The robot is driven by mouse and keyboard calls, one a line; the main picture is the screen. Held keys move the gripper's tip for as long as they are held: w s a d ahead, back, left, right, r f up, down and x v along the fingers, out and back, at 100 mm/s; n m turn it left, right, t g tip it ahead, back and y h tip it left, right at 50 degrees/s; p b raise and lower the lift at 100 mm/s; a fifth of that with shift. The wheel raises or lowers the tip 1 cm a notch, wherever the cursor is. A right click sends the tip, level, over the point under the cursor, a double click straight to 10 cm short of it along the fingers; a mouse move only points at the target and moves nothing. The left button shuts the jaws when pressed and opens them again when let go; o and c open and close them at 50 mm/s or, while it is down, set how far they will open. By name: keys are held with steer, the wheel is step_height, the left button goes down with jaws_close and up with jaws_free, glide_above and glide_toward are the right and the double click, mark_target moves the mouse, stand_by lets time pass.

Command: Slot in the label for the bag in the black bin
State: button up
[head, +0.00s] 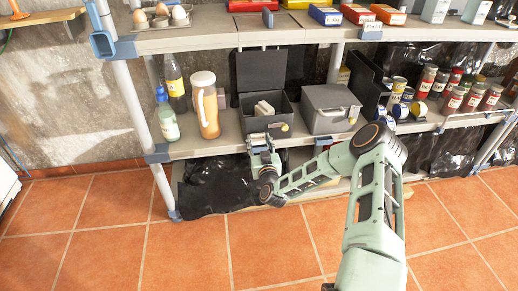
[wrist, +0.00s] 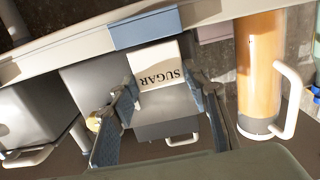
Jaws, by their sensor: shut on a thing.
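My gripper (head: 262,145) is at the front edge of the middle shelf, below the black bin (head: 266,123). The bin's lid stands open and a pale bag (head: 264,107) lies inside; I cannot read what it holds. In the wrist view, which is upside down, my gripper (wrist: 165,88) is shut on a white label (wrist: 157,68) reading SUGAR. The label's edge is right at a blue holder (wrist: 145,29) on the shelf edge; I cannot tell whether it is inside the holder or only against it. In the head view my gripper hides the holder.
An orange jug (head: 206,108) and bottles (head: 167,117) stand to the left. Several cans and jars (head: 430,82) are at the right. The upper shelf (head: 220,40) overhangs; the tiled floor in front is clear.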

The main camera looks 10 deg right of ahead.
mark_target(258, 144)
steer(key=shift+f+b, duration=0.3)
steer(key=shift+f, duration=1.05)
steer(key=shift+s, duration=0.1)
steer(key=shift+f, duration=0.2)
steer(key=o, duration=1)
steer(key=shift+r, duration=0.1)
steer(key=shift+r, duration=0.2)
steer(key=s+p, duration=0.4)
steer(key=s, duration=0.8)
steer(key=shift+r, duration=0.2)
